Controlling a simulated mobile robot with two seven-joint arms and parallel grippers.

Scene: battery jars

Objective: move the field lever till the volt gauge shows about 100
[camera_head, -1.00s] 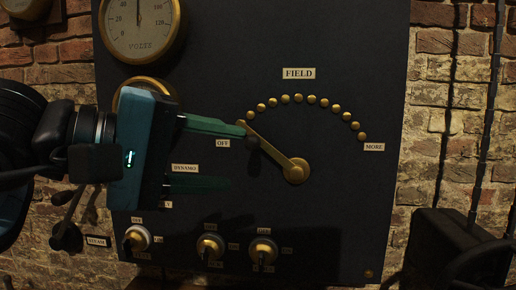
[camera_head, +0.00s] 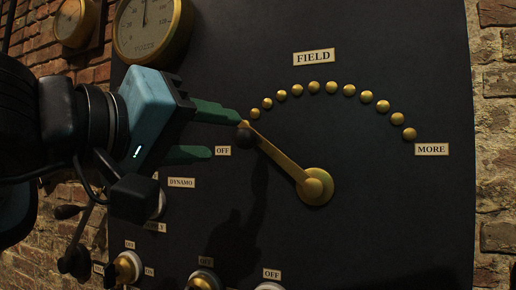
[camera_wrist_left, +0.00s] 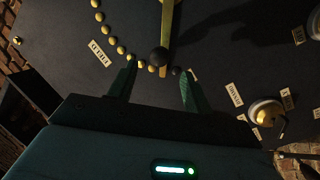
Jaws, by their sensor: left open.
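The brass field lever (camera_head: 282,158) slants up and left from its pivot, its tip near the OFF end of the arc of brass studs. Its dark knob (camera_head: 245,137) shows close to my left gripper (camera_head: 228,135). The gripper is open, with one green finger above the other. In the left wrist view, the lever (camera_wrist_left: 167,22) and its knob (camera_wrist_left: 159,57) lie between and just beyond the fingertips (camera_wrist_left: 160,78); contact cannot be told. The volt gauge (camera_head: 150,28) is cut by the top edge; its needle points nearly straight up, around mid-scale. My right gripper is not in view.
The FIELD label (camera_head: 314,56) is above the studs, the MORE label (camera_head: 431,149) at their right end. Several switches, one at the lower left (camera_head: 127,267), line the panel's bottom. The dark panel (camera_head: 390,230) right of the pivot is clear. Brick wall (camera_head: 496,130) flanks it.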

